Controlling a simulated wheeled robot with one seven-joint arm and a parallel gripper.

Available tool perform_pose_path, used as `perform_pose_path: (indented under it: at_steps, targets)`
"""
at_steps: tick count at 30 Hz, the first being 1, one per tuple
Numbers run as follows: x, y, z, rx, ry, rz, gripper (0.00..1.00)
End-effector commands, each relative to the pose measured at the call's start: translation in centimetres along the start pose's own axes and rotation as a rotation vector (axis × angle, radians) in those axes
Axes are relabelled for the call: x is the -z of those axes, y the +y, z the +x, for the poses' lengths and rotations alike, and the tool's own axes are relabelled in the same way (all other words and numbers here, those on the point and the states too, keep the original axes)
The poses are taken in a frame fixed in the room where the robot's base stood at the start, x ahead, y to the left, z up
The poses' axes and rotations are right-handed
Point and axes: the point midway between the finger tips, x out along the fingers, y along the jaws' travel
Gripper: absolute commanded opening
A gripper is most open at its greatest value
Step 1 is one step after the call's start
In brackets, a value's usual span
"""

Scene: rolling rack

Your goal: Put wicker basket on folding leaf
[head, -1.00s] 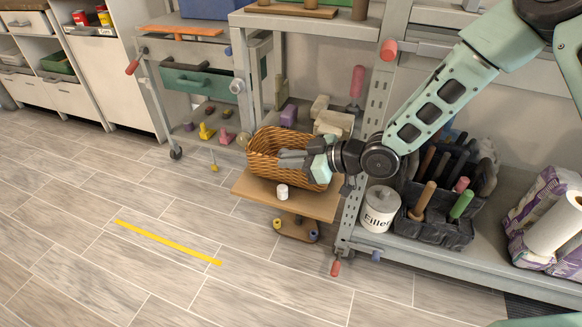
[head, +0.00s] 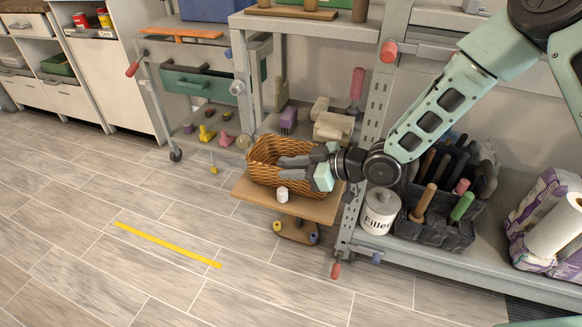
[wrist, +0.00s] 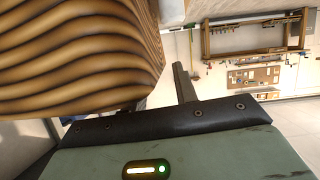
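The brown wicker basket (head: 262,175) is at the wooden folding leaf (head: 318,209). It looks low over or on the leaf; contact underneath is hard to make out. My gripper (head: 290,161) reaches in from the right, its grey fingers across the basket's right part and rim. It appears shut on the basket, though the grip itself is partly hidden. In the wrist view the basket (wrist: 75,55) fills the upper left, and one finger (wrist: 183,82) shows beside it. The other finger is hidden there.
A white lidded canister (head: 380,210) and a dark tool caddy (head: 440,228) stand on the shelf to the right. Rack uprights are close behind my gripper.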

Motion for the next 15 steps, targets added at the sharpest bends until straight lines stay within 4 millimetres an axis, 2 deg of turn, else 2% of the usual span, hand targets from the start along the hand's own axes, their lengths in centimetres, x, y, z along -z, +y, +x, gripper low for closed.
perform_pose_path:
  at_steps: [9, 15]
  targets:
    - [0.1, 0.1, -6.6, -0.004, -0.003, 0.002, 0.29]
    - [0.1, 0.1, -9.9, -0.003, -0.002, 0.002, 0.29]
